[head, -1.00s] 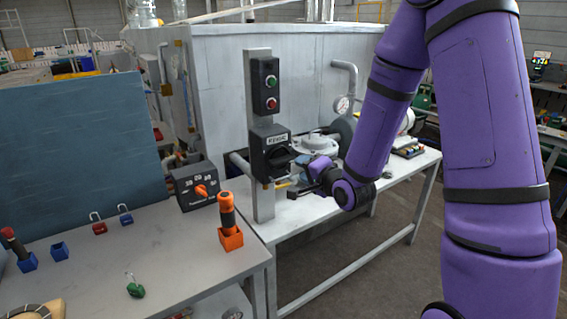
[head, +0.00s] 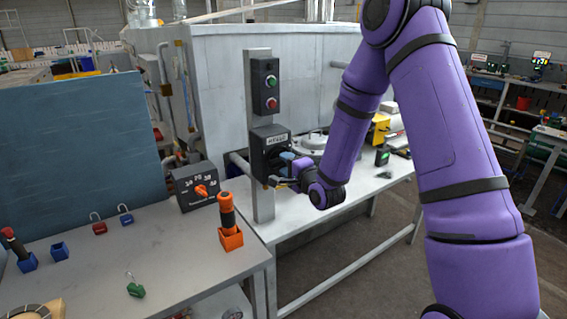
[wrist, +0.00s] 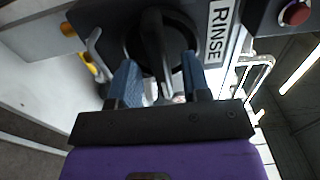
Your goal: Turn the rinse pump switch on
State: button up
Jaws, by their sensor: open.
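The rinse pump switch is a dark box (head: 258,152) with a RINSE label, fixed on a grey upright post. In the wrist view its black rotary handle (wrist: 155,45) sits between the two blue fingers of my gripper (wrist: 160,82). The fingers are open, one on each side of the handle, with gaps showing; I cannot tell whether either touches it. In the head view my gripper (head: 287,168) is right at the front of the box and hides much of the handle.
A box with green and red buttons (head: 265,87) is above the switch on the post (head: 262,205). An orange-handled tool in an orange holder (head: 231,238), a box with an orange knob (head: 196,187) and padlocks (head: 126,215) are on the left bench. A pipe runs behind the post.

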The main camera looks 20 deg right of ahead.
jog(key=shift+x, duration=0.95)
grip_shut()
